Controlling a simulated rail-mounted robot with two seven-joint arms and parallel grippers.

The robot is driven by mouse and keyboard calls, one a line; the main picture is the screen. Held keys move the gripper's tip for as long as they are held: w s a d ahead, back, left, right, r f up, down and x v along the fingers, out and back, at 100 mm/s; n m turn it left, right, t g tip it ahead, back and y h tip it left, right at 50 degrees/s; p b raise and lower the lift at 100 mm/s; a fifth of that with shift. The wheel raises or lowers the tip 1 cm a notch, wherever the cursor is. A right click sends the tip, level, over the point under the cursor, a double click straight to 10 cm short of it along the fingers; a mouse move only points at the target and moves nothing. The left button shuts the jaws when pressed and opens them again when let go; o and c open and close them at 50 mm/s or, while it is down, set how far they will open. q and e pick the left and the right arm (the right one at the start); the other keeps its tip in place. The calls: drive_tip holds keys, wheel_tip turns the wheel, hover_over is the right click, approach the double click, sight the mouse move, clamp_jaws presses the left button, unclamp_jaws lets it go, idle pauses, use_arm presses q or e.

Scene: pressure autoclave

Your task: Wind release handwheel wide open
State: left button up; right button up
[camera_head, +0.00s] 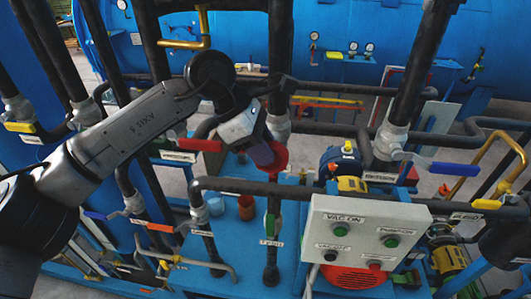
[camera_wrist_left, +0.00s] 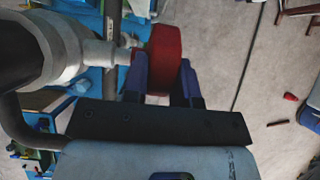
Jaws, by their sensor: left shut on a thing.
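The red handwheel (camera_head: 280,162) sits on a valve on the dark vertical pipe in the middle of the head view. It also shows in the left wrist view (camera_wrist_left: 165,48), with its rim between two blue fingers. My left gripper (camera_head: 262,151) reaches it from the upper left and is shut on the wheel's rim. The gripper hides part of the wheel in the head view. No label naming the wheel is readable. My right gripper is not in view.
A grey control box (camera_head: 365,233) marked "VAC ON" stands at front right. A red lever (camera_head: 201,145) lies just left of my gripper and a blue lever (camera_head: 455,168) at right. Dark pipes run close around the wheel. A big blue vessel (camera_head: 420,45) fills the back.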

use_arm(q)
drive_tip(key=shift+h, duration=0.4)
drive_tip(key=o, duration=0.9)
drive_tip(key=v, duration=1.3)
drive_tip(key=shift+w+a+r+b, duration=0.1)
drive_tip(key=shift+a+r+b, duration=0.1)
drive_tip(key=shift+r+b, duration=0.2)
